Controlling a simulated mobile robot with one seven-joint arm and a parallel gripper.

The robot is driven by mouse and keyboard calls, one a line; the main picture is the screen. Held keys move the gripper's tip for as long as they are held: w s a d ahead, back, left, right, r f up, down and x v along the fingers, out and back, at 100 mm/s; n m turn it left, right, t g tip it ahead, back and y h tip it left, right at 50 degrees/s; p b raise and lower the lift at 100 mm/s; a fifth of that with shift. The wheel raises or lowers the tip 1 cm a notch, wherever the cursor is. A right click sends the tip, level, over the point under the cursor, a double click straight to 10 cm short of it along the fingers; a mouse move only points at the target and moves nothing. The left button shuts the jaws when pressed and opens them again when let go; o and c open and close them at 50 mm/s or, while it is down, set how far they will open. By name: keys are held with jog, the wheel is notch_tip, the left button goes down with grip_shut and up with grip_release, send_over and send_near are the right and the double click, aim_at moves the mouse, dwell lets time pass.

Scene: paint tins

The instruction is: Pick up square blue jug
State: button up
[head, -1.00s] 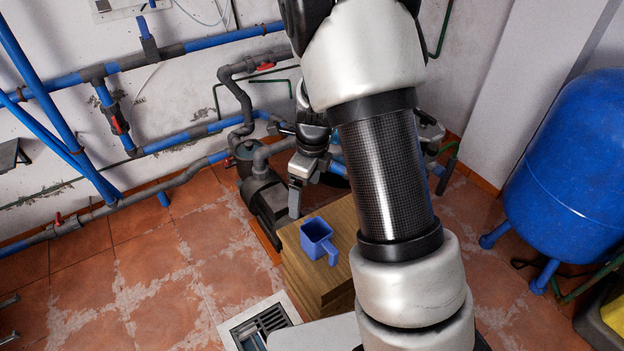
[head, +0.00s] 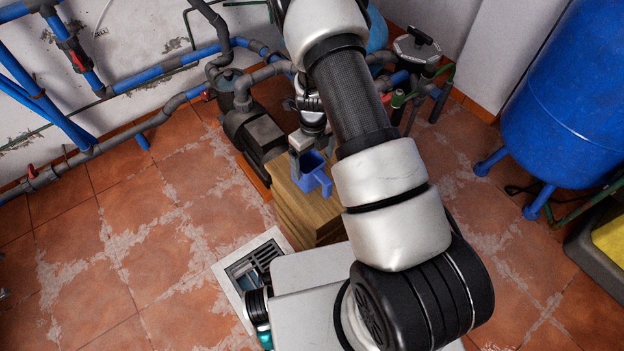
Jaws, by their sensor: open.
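The square blue jug (head: 317,179) stands upright on the wooden block (head: 297,219), with its open top up and its handle toward the lower right. My gripper (head: 301,163) is open and points down at the jug's far left side. One finger shows at the jug's left edge, and the gripper partly covers the jug's back rim. I cannot tell whether the fingers touch the jug or stand astride its wall.
A dark pump (head: 252,136) with grey pipes stands close behind and left of the block. A floor drain (head: 257,262) lies in front at left. A blue tank (head: 565,105) stands at right. Tiled floor at left is clear.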

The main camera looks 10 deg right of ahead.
notch_tip(320, 180, down, 6)
jog(key=shift+a+r+b, duration=0.1)
jog(key=shift+a+b, duration=0.05)
jog(key=shift+b, duration=0.85)
jog(key=c, duration=1.2)
jog(key=w+r+n+p, duration=0.2)
jog(key=r+n, duration=1.3)
jog(key=r, duration=0.1)
jog(key=w+r+n+p, duration=0.1)
jog(key=w+r+n, duration=0.1)
jog(key=r+n, duration=1.3)
jog(key=shift+c, duration=0.2)
jog(key=s+r+p, duration=0.4)
jog(key=r+p, duration=0.5)
jog(key=p, duration=0.2)
jog(key=s+r+p, duration=0.5)
jog(key=r+p, duration=0.4)
jog(key=p, duration=0.2)
jog(key=shift+s+r+n, duration=0.2)
jog(key=shift+r+n, duration=0.2)
jog(key=shift+a, duration=0.1)
